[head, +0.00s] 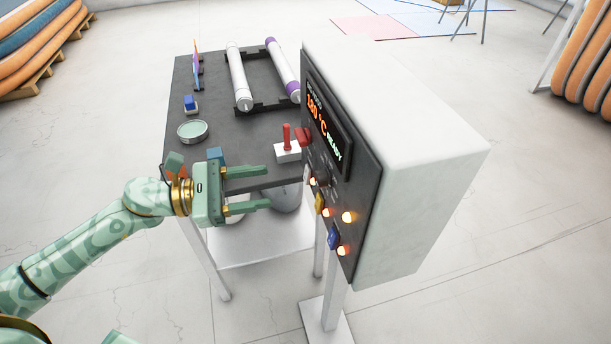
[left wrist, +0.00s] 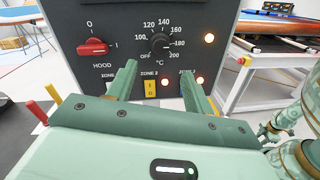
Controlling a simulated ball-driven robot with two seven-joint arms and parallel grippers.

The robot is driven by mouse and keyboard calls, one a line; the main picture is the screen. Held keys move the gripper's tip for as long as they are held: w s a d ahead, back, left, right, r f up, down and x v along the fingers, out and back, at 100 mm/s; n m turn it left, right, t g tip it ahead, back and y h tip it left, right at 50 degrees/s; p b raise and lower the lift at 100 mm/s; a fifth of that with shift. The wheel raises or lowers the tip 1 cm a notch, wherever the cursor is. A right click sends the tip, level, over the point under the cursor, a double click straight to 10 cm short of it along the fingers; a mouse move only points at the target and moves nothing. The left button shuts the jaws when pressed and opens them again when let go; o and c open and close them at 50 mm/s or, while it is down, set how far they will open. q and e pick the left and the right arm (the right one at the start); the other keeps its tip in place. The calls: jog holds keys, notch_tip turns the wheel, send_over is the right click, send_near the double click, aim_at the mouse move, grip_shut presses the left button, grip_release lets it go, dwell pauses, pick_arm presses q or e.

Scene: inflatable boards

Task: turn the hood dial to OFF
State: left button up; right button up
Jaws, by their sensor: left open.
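The hood dial (head: 304,137) is a red knob on the dark front of the upright control panel (head: 356,190). In the left wrist view the hood dial (left wrist: 92,47) sits at the upper left, above the word HOOD. Its bar lies level, in line with the I mark at its right, and the 0 mark is above it. My left gripper (head: 268,188) is open and empty, in front of the panel and below the dial. In the left wrist view its fingers (left wrist: 160,75) point at the panel, right of and below the dial.
A black temperature dial (left wrist: 160,44) is right of the hood dial. A yellow zone switch (left wrist: 150,87) shows between my fingers. A white box with a red lever (head: 287,138) stands on the dark table (head: 215,85), near the panel. Rollers (head: 239,75) lie at the back.

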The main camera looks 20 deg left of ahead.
aim_at(316, 180)
pick_arm(q)
jog(key=p+x, duration=0.1)
jog(key=x, duration=0.7)
jog(key=shift+w+d+p, duration=0.1)
jog(key=shift+d+p, duration=0.2)
jog(key=shift+w+d, duration=0.25)
jog(key=shift+d, duration=0.2)
jog(key=shift+c, duration=0.2)
jog(key=c, duration=0.9)
